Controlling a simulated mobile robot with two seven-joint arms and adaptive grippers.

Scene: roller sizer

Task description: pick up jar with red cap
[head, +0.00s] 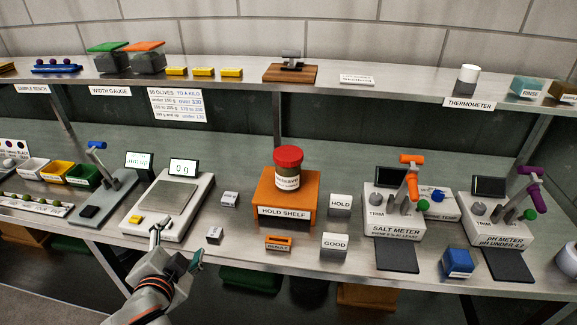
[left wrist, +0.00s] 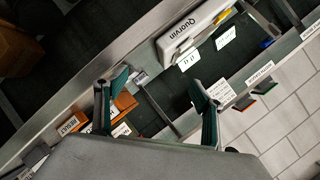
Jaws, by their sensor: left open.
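The jar with the red cap (head: 288,168) stands upright on the orange hold shelf (head: 268,190) in the middle of the bench in the head view. It has a white label with dark writing. My left gripper (head: 176,247) is open and empty, low at the bench's front edge, to the left of the jar and below it in the picture, clearly apart from it. Its two spread fingers also show in the left wrist view (left wrist: 162,88). I cannot make out the jar in that view. My right gripper is not in view.
A scale (head: 168,197) reading 0 g stands left of the hold shelf. Small HOLD (head: 340,204) and GOOD (head: 335,244) blocks stand to its right, with the salt meter (head: 393,222) beyond. An orange tag (head: 278,243) lies in front. A raised shelf (head: 235,82) runs behind.

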